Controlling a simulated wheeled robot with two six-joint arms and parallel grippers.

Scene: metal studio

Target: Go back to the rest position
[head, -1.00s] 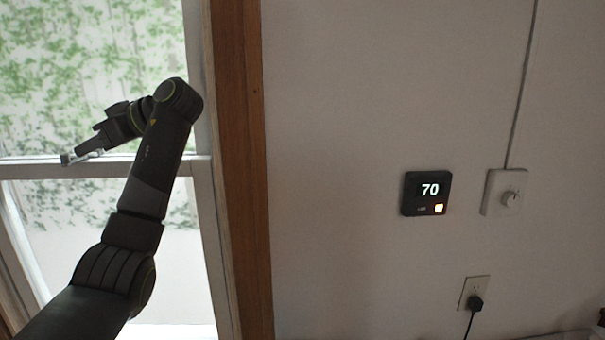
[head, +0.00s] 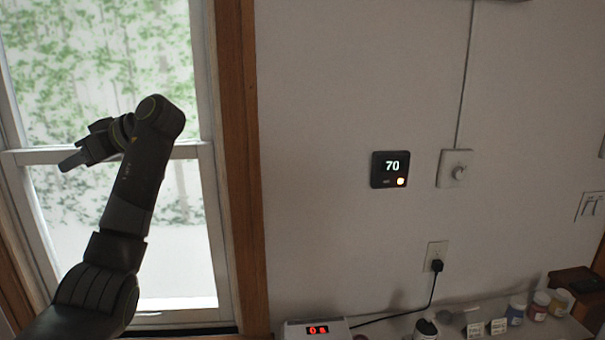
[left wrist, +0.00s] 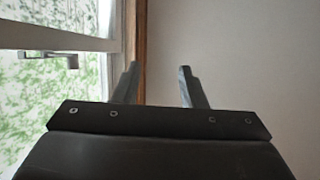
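My left gripper (head: 72,161) is raised in front of the window at the left of the head view, with its arm bent at the elbow. In the left wrist view its two fingers (left wrist: 158,80) stand apart with nothing between them. It is clear of the wall and touches nothing that I can see. My right gripper is not in view.
A window (head: 180,255) with a wooden frame (head: 238,150) is behind my left arm. The wall bears a black thermostat (head: 390,169) reading 70, a dial switch (head: 455,168) and an outlet (head: 437,255). Below are a box with red digits (head: 316,330) and several jars (head: 540,306).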

